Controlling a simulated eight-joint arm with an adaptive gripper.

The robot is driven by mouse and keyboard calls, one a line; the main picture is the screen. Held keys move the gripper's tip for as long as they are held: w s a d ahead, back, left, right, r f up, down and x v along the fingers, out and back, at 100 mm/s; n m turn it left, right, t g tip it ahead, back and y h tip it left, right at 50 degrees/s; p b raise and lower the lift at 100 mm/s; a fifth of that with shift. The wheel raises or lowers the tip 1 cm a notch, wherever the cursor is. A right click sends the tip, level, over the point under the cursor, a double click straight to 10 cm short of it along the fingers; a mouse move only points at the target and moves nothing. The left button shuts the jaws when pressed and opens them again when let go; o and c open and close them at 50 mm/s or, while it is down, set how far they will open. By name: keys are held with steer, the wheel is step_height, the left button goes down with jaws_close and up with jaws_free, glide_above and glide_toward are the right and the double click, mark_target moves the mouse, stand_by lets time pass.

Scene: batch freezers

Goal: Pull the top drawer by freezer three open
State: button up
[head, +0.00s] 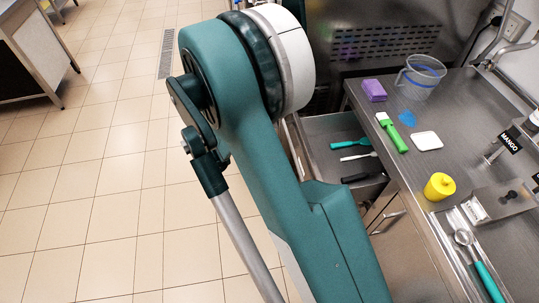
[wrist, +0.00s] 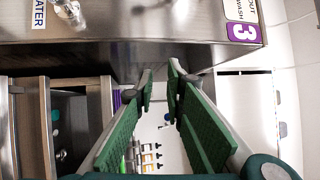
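A steel drawer (head: 328,127) stands open under the counter in the head view, just right of my arm. It holds a teal, a white and a black utensil. An opening with a dark inside and a few small items, which looks like an open drawer (wrist: 75,105), shows at the left of the wrist view. A purple label with a 3 (wrist: 246,35) is on the steel front above. My gripper (wrist: 160,82) is open, with a gap between its green pads and nothing held. It is to the right of that opening, apart from it. The head view does not show my gripper.
A closed front with a bar handle (head: 388,222) is below. The tiled floor (head: 110,190) at left is free.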

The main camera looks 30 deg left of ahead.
steer(key=w+a+r+n+g+y+p, duration=0.1)
steer(key=a+r+n+y, duration=0.3)
steer(key=a+n+y, duration=0.35)
steer(key=a+r+n+y, duration=0.4)
steer(key=a+n+y, duration=0.2)
steer(key=a+y, duration=0.25)
steer(key=s+a+f+n+g+y+p, duration=0.25)
steer(key=s+a+f+n+g, duration=0.5)
steer(key=n+g, duration=0.45)
steer(key=s+d+f+n+g+h+p, duration=0.1)
steer(key=d+f+n+g+h, duration=0.15)
steer(key=d+f, duration=0.4)
steer(key=s+d+f+n+g+h, duration=0.1)
steer(key=s+d+f+g+h, duration=0.15)
steer(key=d+f+h, duration=0.35)
steer(key=s+d+f+g+h+p, duration=0.1)
steer(key=d+f+h, duration=0.1)
steer(key=d, duration=0.9)
steer(key=s+d+f+g+h, duration=0.1)
steer(key=d+f+h, duration=0.1)
steer(key=d, duration=0.9)
steer(key=shift+h+p, duration=0.35)
steer(key=shift+h, duration=0.35)
